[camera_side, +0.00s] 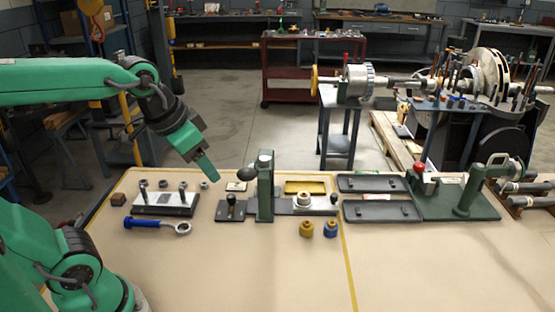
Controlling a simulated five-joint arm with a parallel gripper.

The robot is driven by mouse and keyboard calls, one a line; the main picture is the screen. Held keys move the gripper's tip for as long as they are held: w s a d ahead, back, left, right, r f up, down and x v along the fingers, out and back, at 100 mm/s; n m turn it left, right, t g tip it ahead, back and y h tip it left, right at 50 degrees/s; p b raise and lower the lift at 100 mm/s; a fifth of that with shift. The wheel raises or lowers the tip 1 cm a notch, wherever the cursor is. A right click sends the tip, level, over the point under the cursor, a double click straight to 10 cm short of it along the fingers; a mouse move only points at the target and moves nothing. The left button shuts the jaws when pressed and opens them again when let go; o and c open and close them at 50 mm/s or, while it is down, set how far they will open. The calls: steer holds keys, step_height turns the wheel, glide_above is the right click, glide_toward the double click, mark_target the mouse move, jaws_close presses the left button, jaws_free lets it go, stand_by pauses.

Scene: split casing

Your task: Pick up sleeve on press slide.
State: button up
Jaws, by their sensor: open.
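My gripper (208,167) hangs in the air above the table, tilted down to the right, with its jaws open and nothing seen between them. It is left of the green press column (265,190) and above the small parts. A small pale ring-shaped piece, which looks like the sleeve (304,198), sits on the light metal press slide (318,208) right of the column. The gripper is well apart from it, up and to the left. The sleeve is small in this view, so its bore and exact seating are hard to tell.
A yellow cap (306,229) and a blue cap (330,229) stand in front of the slide. Dark trays (382,212) and a green fixture (465,195) stand right. The table front is clear.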

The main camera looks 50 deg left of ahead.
steer(key=w+m+g, duration=0.1)
steer(key=w+m, duration=0.1)
steer(key=w, duration=0.6)
steer(key=m+g, duration=0.4)
steer(key=m, duration=0.2)
glide_above(304, 194)
steer(key=f, duration=1.5)
steer(key=shift+s+d+f, duration=0.1)
steer(key=shift+s, duration=0.25)
steer(key=shift+w+f, duration=0.25)
steer(key=shift+f, duration=1.5)
steer(key=shift+f, duration=2.55)
